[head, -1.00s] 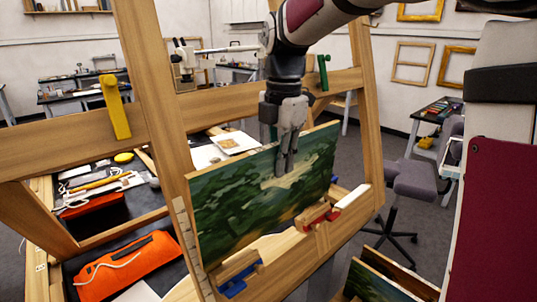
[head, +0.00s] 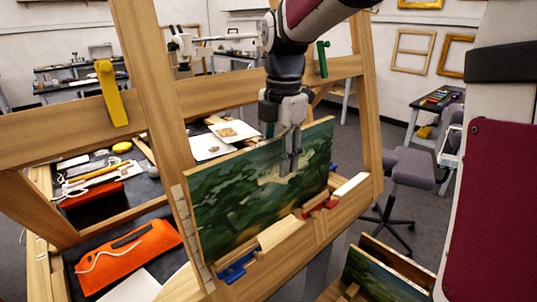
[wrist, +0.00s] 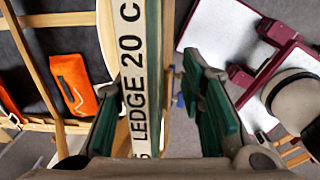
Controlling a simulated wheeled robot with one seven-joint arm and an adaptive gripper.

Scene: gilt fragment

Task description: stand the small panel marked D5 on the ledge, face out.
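A panel (head: 235,195) painted with a dark green landscape stands on the wooden easel ledge (head: 325,238), its painted face outward and leaning back slightly. No D5 mark is legible. My gripper (head: 290,170) is at the panel's upper right part, pointing down. In the wrist view, my gripper (wrist: 160,95) has its fingers spread, with the panel's thin green side (wrist: 153,65) and a white strip lettered "LEDGE 20 C" (wrist: 134,75) between them. A gap shows between the green side and the right finger. Contact at the left finger cannot be told.
Blue (head: 238,268) and red (head: 318,206) holders sit along the ledge. A yellow clamp (head: 112,92) and a green clamp (head: 322,58) are on the crossbar. Another painted panel (head: 380,278) stands low at right. An orange pouch (head: 125,255) lies on the table behind.

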